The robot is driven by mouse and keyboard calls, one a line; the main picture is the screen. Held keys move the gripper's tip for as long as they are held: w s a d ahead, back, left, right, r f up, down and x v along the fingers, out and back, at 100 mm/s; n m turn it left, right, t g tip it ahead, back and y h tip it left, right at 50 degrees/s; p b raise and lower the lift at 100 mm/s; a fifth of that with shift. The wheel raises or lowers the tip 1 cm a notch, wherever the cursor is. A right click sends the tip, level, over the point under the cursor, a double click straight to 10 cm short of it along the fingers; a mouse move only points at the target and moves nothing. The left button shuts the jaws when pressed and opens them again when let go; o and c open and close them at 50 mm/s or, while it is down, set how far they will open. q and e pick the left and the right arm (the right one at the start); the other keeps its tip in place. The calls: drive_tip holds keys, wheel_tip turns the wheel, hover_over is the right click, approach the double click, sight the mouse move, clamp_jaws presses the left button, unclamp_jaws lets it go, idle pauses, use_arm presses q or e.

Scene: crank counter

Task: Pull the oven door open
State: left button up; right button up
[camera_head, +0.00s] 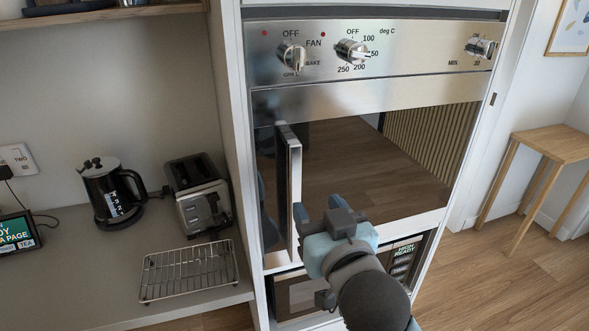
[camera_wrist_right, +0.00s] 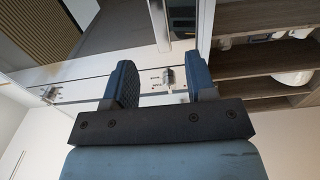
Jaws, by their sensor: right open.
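The oven door (camera_head: 370,165) has a dark reflective glass front and looks shut in its tall white cabinet. Its upright metal handle (camera_head: 295,185) stands out along the door's left side; the handle seems to show at the top of the right wrist view (camera_wrist_right: 160,25). My right gripper (camera_head: 318,209) is in front of the lower door, just right of the handle's lower part in the head view. Its blue fingers are apart with nothing between them in the right wrist view (camera_wrist_right: 162,85). I cannot tell whether a finger touches the handle. My left gripper is not in view.
The control panel (camera_head: 375,50) with several knobs is above the door. A lower appliance (camera_head: 298,297) is below, partly hidden by my right arm. A kettle (camera_head: 112,195), toaster (camera_head: 200,195) and wire rack (camera_head: 188,270) stand on the left counter. A wooden stool (camera_head: 553,146) stands right; floor between is clear.

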sight(296, 175)
drive_tip(key=p+x, duration=0.1)
drive_tip(key=x, duration=1.1)
drive_tip(key=shift+f, duration=0.2)
drive_tip(key=shift+c, duration=0.5)
clamp_jaws()
